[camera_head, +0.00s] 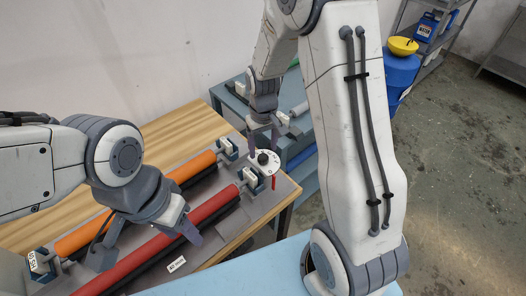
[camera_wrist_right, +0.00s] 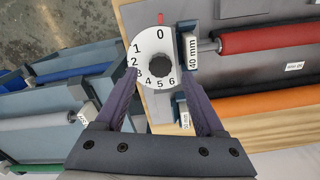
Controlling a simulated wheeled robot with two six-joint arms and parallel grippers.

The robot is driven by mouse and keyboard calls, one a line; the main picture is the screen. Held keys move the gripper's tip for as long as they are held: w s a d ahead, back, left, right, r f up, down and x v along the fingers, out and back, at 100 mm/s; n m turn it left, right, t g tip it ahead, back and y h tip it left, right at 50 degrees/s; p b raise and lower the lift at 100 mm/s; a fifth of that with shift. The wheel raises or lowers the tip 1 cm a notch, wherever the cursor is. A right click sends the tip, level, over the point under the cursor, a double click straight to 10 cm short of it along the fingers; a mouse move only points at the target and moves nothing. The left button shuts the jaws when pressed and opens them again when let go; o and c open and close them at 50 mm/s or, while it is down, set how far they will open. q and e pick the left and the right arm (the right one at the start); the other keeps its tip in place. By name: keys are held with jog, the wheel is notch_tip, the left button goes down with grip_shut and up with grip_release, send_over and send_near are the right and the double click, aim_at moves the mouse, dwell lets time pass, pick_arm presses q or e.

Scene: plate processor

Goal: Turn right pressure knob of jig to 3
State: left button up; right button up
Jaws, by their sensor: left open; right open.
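The white pressure dial (camera_wrist_right: 147,48) with numbers 0 to 6 and a black knob (camera_wrist_right: 160,66) at its centre is in the right wrist view. A red mark (camera_wrist_right: 160,18) sits at the dial's edge beside the 0. In the head view the dial (camera_head: 266,167) is at the far right end of the jig (camera_head: 232,220). My right gripper (camera_wrist_right: 157,80) is open, its fingers pointing at the dial, one to each side of the knob. I see no clear contact with the knob. My left gripper (camera_head: 146,243) is open above the red roller (camera_head: 208,207).
An orange roller (camera_head: 80,238) lies beside the red one on the jig, with blue end brackets. The jig lies on a wooden table (camera_head: 165,128). A blue-grey cart (camera_head: 232,103) with rollers stands behind. A blue barrel (camera_head: 401,72) stands farther right on open floor.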

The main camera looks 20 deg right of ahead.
aim_at(263, 157)
jog(key=shift+f, duration=1.8)
grip_shut()
